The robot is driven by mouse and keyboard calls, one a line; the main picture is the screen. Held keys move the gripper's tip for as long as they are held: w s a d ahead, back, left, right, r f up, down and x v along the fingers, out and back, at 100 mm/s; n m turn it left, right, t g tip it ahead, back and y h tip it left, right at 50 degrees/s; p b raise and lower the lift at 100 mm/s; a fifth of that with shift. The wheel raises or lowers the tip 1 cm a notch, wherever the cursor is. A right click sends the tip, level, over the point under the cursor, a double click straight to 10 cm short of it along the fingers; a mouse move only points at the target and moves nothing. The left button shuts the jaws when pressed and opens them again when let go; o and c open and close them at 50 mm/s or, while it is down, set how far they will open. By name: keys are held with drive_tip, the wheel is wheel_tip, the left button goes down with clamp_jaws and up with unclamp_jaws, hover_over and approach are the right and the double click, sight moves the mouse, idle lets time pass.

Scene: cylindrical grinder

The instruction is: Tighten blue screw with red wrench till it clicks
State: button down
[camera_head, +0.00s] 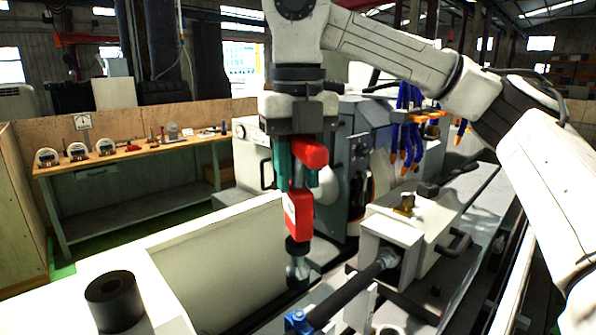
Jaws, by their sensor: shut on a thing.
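The red wrench (299,214) hangs upright below my gripper (303,178), near the middle of the picture. My gripper's teal fingers are shut on its upper part. Its red body ends in a black collar and a grey metal head at the bottom. The blue screw (298,321) is low in the picture, at the near end of a dark horizontal shaft. The wrench head appears above it in the picture and apart from it. The contact area inside the fingers is partly hidden.
A black cylindrical holder (114,301) stands on the pale machine cover (215,262) at the lower left. The grinder's light tailstock block (393,243) and a row of blue-orange hoses (405,125) are to the right. A workbench (130,155) with gauges stands behind left.

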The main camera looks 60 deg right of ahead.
sight(299, 229)
drive_tip(key=shift+f+b, duration=2.3)
drive_tip(key=shift+f, duration=0.45)
drive_tip(key=shift+f+b, duration=1.45)
drive_tip(key=shift+f, duration=0.3)
drive_tip(key=shift+s+f+b, duration=0.1)
drive_tip(key=shift+f+b, duration=0.15)
drive_tip(key=shift+b, duration=0.1)
